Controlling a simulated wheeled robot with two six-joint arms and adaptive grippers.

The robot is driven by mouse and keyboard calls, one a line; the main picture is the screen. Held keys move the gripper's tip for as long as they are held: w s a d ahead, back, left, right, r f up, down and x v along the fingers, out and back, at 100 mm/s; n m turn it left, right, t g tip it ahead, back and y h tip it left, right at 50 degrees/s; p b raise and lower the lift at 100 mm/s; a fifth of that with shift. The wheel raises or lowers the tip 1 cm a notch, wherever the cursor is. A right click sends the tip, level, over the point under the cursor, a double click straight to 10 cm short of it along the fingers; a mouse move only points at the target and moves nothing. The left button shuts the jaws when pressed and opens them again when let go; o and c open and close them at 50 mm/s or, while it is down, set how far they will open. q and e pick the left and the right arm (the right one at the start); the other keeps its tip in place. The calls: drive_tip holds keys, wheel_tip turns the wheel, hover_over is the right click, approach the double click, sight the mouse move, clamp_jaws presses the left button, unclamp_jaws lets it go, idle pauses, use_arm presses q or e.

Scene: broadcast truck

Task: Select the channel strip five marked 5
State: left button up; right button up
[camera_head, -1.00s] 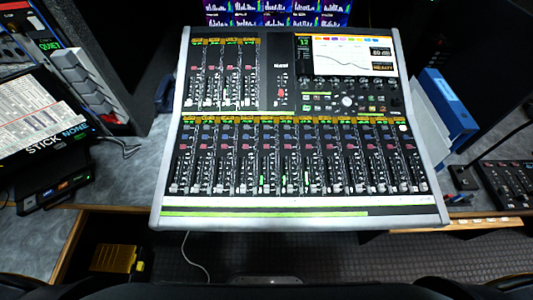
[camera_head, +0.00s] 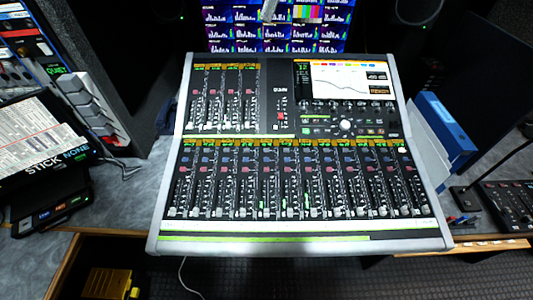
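The mixing console (camera_head: 300,245) stands on the desk in the middle of the view, its grey frame tilted towards me. Its lower bank holds a row of channel strips, each with an amber-green label on top, buttons and a fader. Counting from the left, the fifth lower strip (camera_head: 267,180) is near the middle-left of the bank. The strip markings are too small to read, so I cannot confirm which one bears the 5. A shorter upper bank (camera_head: 225,95) has a few more strips. Neither of my grippers is in view.
A lit screen (camera_head: 348,82) is at the console's upper right. Blue binders (camera_head: 445,130) stand right of it, and a small black controller (camera_head: 508,203) lies far right. Papers and a black box (camera_head: 50,205) are at left. A yellow object (camera_head: 108,283) is below the desk.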

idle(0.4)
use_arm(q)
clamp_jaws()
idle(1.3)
